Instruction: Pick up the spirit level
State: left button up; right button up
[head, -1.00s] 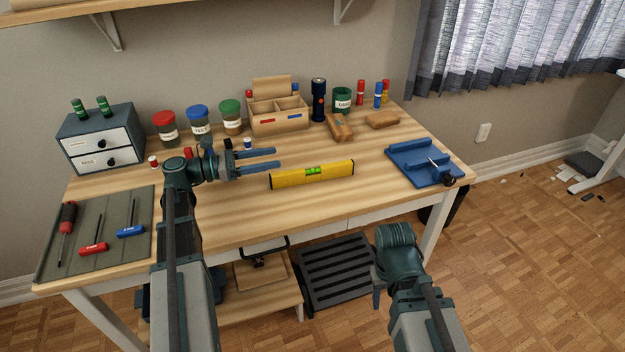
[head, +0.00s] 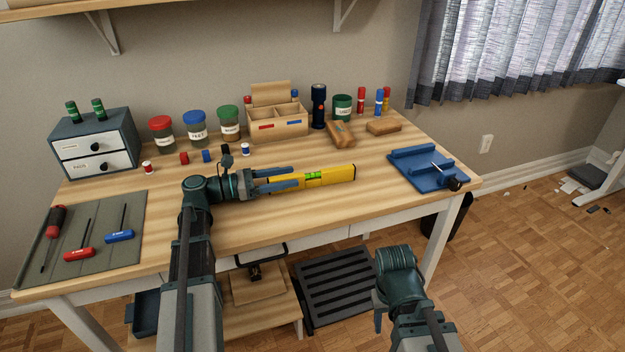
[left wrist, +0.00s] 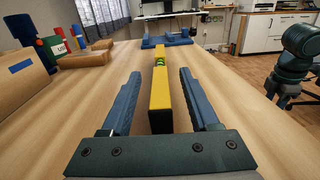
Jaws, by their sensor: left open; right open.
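The yellow spirit level (head: 335,174) with a green vial lies on the wooden desk, right of my left gripper. My left gripper (head: 292,178) is open, with its blue fingers reaching to the level's left end. In the left wrist view the level (left wrist: 161,92) runs lengthwise between the open fingers (left wrist: 160,98), apart from both, with its near end between them. My right arm (head: 396,285) is low in front of the desk; its gripper fingers are not clearly seen.
A blue vise-like fixture (head: 422,168) sits at the desk's right. Wooden blocks (head: 341,134), a wooden organizer (head: 278,122) and labelled jars (head: 195,130) stand behind. A grey mat (head: 125,252) with screwdrivers lies at left. The desk front is clear.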

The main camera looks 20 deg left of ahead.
aim_at(296, 175)
pick_arm(q)
jog(key=x, duration=0.3)
grip_shut()
dwell(0.3)
